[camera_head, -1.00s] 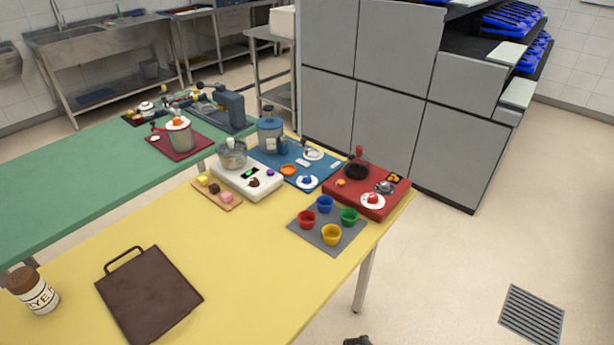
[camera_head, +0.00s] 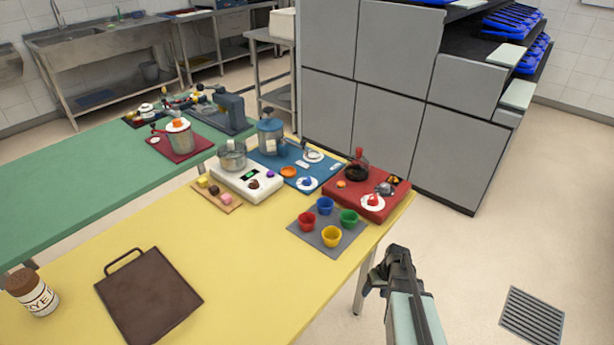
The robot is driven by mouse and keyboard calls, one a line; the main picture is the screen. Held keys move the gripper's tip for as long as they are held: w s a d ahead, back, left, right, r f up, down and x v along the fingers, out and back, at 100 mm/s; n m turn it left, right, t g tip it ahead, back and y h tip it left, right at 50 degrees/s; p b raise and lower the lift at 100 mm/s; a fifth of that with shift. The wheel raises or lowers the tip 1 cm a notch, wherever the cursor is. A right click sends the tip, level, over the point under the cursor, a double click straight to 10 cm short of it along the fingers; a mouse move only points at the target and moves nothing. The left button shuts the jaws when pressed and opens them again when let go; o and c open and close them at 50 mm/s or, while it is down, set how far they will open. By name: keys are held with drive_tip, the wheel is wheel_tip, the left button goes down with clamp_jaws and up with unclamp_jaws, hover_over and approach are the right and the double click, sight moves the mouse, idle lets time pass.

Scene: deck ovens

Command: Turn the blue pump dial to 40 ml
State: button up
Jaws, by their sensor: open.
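The blue dial (camera_head: 307,182) is a small blue knob on a round white face. It sits at the front of the blue pump board (camera_head: 322,177), on the yellow table (camera_head: 230,275). Its scale marks are too small to read. A blue-lidded pump vessel (camera_head: 270,136) stands at the back of the same board. My gripper (camera_head: 376,280) is off the table's right edge, well to the right of and nearer than the dial. It is open and touches nothing. Its fingertips are small and partly hidden by its own body.
A red board (camera_head: 341,203) with a red dial is to the right of the blue one. A white scale (camera_head: 238,192) is to its left. A grey mat (camera_head: 310,233) with coloured cups lies in front. The table's front middle is clear around a brown board (camera_head: 150,295).

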drive_tip(key=w+d+r+t+h, duration=0.1)
drive_tip(key=w+d+r+t, duration=0.2)
drive_tip(key=w+d+r, duration=0.8)
drive_tip(key=w+d+r+t, duration=0.3)
drive_tip(key=w+d+r, duration=0.4)
drive_tip(key=d+r, duration=0.7)
drive_tip(key=d+r+n+t+h, duration=0.15)
drive_tip(key=d+r, duration=0.45)
drive_tip(key=r, duration=0.7)
drive_tip(key=d+r+t+h, duration=0.15)
drive_tip(key=d+r, duration=0.45)
drive_tip(key=r, duration=0.7)
drive_tip(key=d+r+n+t, duration=0.15)
drive_tip(key=d+r, duration=0.45)
drive_tip(key=r, duration=0.7)
drive_tip(key=w+a+f+n+y, duration=0.1)
drive_tip(key=w+a, duration=0.5)
drive_tip(key=a, duration=0.4)
drive_tip(key=n+g, duration=0.5)
drive_tip(key=g, duration=0.6)
approach(307, 179)
drive_tip(key=shift+y, duration=0.3)
drive_tip(key=f, duration=0.8)
drive_tip(key=shift+d+f, duration=0.25)
drive_tip(key=shift+f, duration=0.1)
